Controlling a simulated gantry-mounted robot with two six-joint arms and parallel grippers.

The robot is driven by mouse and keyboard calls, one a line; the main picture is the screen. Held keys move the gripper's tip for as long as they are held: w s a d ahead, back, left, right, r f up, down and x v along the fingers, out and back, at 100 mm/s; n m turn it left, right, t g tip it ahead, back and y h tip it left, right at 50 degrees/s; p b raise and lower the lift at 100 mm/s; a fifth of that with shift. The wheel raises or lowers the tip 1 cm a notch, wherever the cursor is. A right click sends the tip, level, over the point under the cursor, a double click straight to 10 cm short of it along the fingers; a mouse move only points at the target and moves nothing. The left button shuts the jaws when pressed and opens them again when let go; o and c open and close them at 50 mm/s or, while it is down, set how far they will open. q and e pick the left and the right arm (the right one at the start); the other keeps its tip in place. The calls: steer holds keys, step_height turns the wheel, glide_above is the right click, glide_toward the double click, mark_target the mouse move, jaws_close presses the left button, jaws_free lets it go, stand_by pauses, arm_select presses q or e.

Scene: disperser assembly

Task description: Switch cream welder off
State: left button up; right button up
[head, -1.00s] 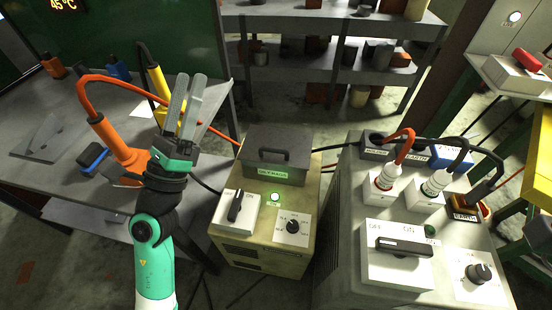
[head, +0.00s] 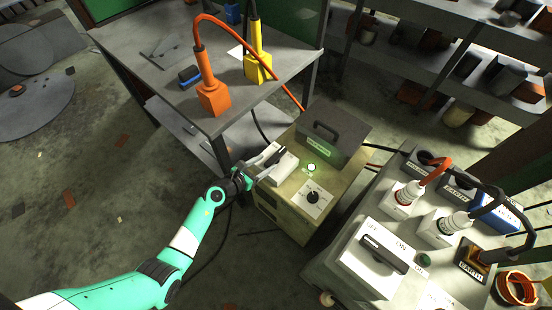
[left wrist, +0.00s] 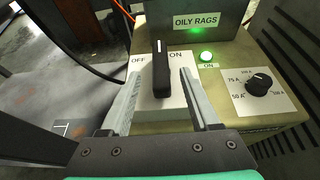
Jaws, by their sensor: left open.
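The cream welder (head: 288,217) stands on the floor in the middle of the head view. Its black switch handle (left wrist: 161,68) stands up on a white plate with OFF at the left and ON at the right; its top is close to the ON lettering in the left wrist view. The green lamp (left wrist: 206,56) beside it is lit. My left gripper (head: 268,160) is open at the switch, with one finger on each side of the handle; gaps show between the fingers and the handle. My right gripper is not in view.
A dark box labelled OILY RAGS (left wrist: 200,18) sits on the welder behind the switch. A current dial (left wrist: 259,84) is to the right. A larger grey machine (head: 340,262) with its own switch stands at right. A workbench (head: 150,65) with orange and yellow tools is behind.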

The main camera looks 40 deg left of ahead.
mark_target(274, 157)
arm_select(q)
steer(key=b+x, duration=0.3)
steer(key=x, duration=0.3)
steer(key=shift+s+f, duration=0.1)
steer(key=shift+f, duration=0.05)
steer(key=shift+w+d, duration=0.1)
steer(key=shift+w, duration=0.2)
steer(key=shift+w+b, duration=0.25)
steer(key=shift+b, duration=0.05)
jaws_close()
